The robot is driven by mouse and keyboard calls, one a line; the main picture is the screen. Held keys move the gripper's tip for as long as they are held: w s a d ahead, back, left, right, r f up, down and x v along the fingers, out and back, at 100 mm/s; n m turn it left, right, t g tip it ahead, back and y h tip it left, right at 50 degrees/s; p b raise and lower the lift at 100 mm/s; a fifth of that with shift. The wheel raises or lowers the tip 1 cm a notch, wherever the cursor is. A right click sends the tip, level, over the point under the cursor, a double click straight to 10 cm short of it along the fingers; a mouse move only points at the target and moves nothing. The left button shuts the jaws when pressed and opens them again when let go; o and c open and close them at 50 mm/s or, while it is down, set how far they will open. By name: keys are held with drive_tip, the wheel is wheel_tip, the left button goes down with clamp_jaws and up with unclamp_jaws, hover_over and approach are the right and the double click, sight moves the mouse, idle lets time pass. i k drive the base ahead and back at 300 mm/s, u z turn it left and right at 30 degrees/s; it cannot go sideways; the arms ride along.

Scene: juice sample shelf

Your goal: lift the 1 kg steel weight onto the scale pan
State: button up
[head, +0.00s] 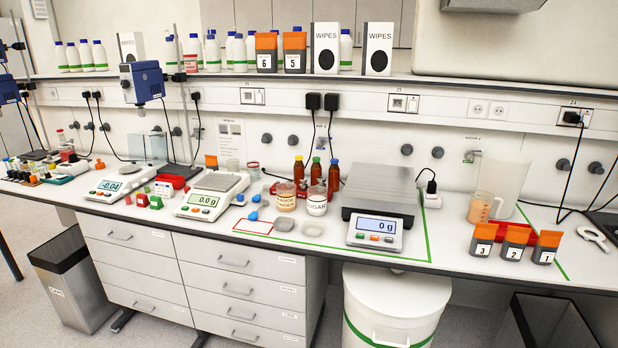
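A large scale (376,235) stands right of centre on the bench, with a wide flat grey pan (385,190) and a display reading 0 g. Its pan is bare. A middle scale (203,203) reads 0.0 g and has a smaller square pan (220,181), which looks empty. A smaller scale (110,187) to the left reads -0.04. I cannot make out a 1 kg steel weight anywhere in this view. My gripper is not in view.
Brown bottles (334,178) and two labelled jars (316,203) stand left of the large scale. A red-framed card (253,226) lies in front. Grey pouches (515,243), a beaker (481,206) and a red tray (549,238) are at right. Bins (395,300) stand below.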

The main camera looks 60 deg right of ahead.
sight(381, 185)
drive_tip(key=z, duration=0.3)
drive_tip(key=k, duration=0.2)
drive_tip(key=u, duration=2.25)
drive_tip(key=k, duration=0.6)
drive_tip(key=z, duration=1.1)
drive_tip(key=k, duration=0.85)
drive_tip(key=z, duration=0.9)
drive_tip(key=i, duration=0.2)
